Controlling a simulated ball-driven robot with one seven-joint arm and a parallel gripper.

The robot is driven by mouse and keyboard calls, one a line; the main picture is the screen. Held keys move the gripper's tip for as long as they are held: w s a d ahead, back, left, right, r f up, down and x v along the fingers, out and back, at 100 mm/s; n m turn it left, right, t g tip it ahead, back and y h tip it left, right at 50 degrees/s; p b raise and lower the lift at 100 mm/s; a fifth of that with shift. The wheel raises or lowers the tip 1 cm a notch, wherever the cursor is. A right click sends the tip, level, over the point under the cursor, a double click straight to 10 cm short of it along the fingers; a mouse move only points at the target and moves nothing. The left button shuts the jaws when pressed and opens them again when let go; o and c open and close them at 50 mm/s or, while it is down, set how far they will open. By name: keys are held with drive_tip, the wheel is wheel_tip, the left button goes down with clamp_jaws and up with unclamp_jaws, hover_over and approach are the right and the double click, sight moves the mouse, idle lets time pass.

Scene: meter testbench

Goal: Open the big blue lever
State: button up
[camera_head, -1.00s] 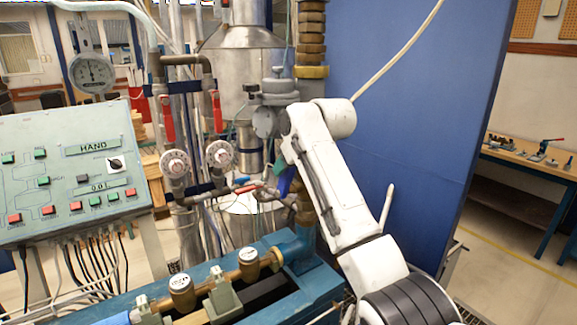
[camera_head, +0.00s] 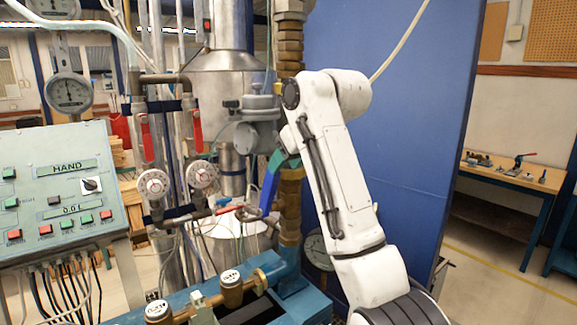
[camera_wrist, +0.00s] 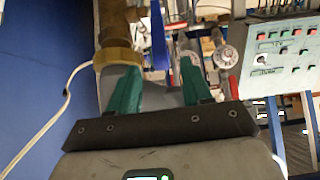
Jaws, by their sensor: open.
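The big blue lever (camera_head: 270,190) hangs steeply beside a brass pipe column (camera_head: 290,205) in the head view. In the wrist view the lever (camera_wrist: 158,38) stands ahead of the fingertips, roughly in line with the gap between them. My gripper (camera_head: 277,160) is at the lever's upper end in the head view, mostly hidden behind my white arm. In the wrist view my gripper's (camera_wrist: 160,68) two green fingers are spread, with nothing seen held. I cannot tell whether a finger touches the lever.
A control panel (camera_head: 62,190) stands at the left. Small red levers (camera_head: 195,130) and round dials (camera_head: 202,175) are left of the blue lever. Brass meters (camera_head: 231,290) sit on the blue bench below. A large blue partition (camera_head: 410,140) is behind my arm.

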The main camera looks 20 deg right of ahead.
drive_tip(key=shift+s+d+r, duration=0.1)
drive_tip(key=shift+s+r, duration=0.15)
drive_tip(key=shift+r, duration=0.05)
drive_tip(key=shift+c, duration=0.4)
